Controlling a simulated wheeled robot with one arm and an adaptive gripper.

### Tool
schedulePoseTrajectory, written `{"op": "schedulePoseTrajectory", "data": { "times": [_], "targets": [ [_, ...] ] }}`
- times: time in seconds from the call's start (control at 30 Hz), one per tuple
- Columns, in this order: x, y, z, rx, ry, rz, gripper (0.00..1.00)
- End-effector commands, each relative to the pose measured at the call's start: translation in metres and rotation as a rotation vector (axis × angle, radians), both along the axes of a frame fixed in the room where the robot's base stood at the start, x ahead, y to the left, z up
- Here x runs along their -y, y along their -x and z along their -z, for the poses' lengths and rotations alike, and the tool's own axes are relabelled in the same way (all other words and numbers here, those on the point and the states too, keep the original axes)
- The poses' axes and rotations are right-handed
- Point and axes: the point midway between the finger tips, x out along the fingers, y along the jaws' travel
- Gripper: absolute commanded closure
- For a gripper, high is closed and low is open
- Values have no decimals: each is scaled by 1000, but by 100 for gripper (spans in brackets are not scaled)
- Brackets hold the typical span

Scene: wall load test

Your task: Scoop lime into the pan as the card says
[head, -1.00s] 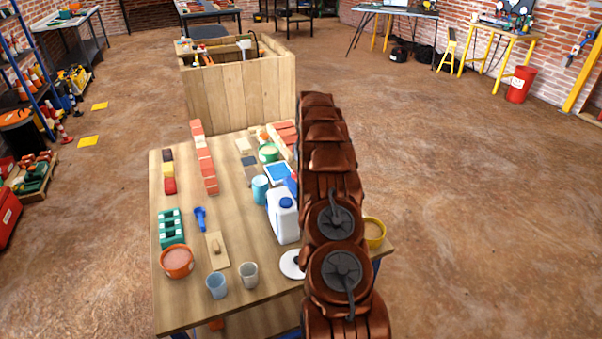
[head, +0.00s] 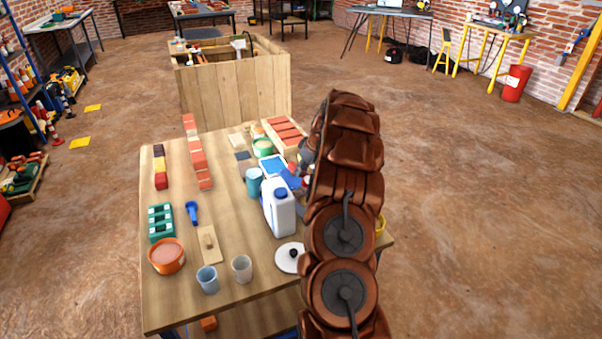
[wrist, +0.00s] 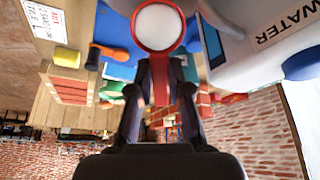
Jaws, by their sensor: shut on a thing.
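In the wrist view my gripper (wrist: 159,78) is shut on the red handle of a scoop (wrist: 158,28). The round red-rimmed bowl is full of white powder and looks level. It is in front of a blue object (wrist: 117,32), whose shape I cannot make out, beside the white water jug (wrist: 262,45). In the head view my arm hides most of the gripper, to the right of the jug (head: 278,211). A white card with print (wrist: 46,18) shows at the wrist view's upper left; its text is unreadable. I cannot tell which thing is the pan.
On the table (head: 225,290) stand an orange bucket (head: 167,257), two cups (head: 208,280), a teal cup (head: 254,182), a green tub (head: 262,147) and a row of bricks (head: 197,155). A white lid (head: 289,262) lies near my arm.

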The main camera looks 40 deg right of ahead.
Motion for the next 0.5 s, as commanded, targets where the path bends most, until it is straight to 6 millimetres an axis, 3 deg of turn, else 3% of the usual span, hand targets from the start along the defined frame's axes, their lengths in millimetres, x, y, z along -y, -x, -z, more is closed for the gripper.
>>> {"op": "schedulePoseTrajectory", "data": {
  "times": [0.5],
  "targets": [
    [1, 6, 8, 144, -28, 0, 100]
  ]
}}
